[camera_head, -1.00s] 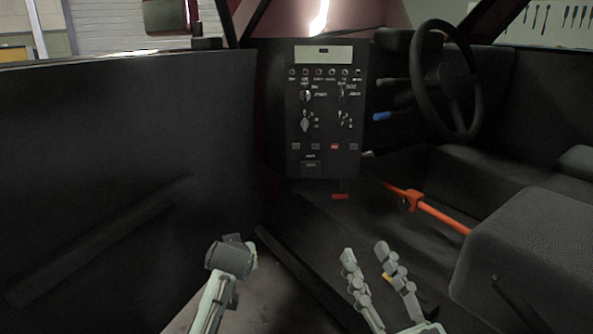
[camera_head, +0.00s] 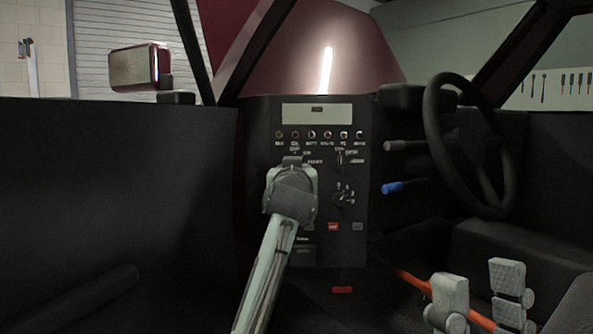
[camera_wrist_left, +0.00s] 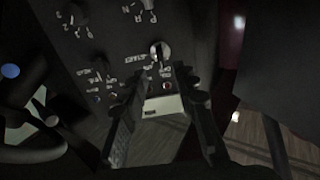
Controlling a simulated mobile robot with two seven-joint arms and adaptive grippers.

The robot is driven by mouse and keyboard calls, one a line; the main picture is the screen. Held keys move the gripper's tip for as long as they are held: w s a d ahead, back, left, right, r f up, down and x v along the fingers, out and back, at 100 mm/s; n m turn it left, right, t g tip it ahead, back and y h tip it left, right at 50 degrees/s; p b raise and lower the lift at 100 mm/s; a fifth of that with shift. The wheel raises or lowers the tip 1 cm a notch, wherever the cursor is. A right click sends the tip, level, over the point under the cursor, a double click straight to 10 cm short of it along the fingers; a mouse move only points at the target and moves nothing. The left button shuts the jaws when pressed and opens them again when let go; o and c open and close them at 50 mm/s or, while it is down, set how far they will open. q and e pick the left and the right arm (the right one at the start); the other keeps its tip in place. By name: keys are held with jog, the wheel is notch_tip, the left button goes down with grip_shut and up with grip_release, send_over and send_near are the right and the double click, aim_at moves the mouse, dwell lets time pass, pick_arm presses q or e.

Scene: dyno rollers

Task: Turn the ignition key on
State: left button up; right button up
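A dark control panel (camera_head: 265,120) stands in the middle of the head view. Its upper left switch, which looks like the ignition key, is hidden there behind my left gripper (camera_head: 292,178). In the left wrist view the panel is upside down, and the silvery key switch (camera_wrist_left: 160,49) shows just beyond and between the fingertips of my left gripper (camera_wrist_left: 161,72). Those fingers are apart, with nothing between them; I cannot tell whether they touch the switch. My right gripper (camera_head: 480,290) is open and empty at the lower right of the head view.
Several small toggles (camera_head: 311,134) line the panel below a pale display (camera_head: 317,113). A second switch (camera_head: 340,157) is to the right. An orange bar (camera_head: 415,283) passes behind the right gripper.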

pick_arm(q)
jog(key=w, duration=0.5)
jog(key=shift+w+b, duration=0.3)
jog(key=shift+w, duration=0.1)
jog(key=shift+c, duration=0.5)
grip_shut()
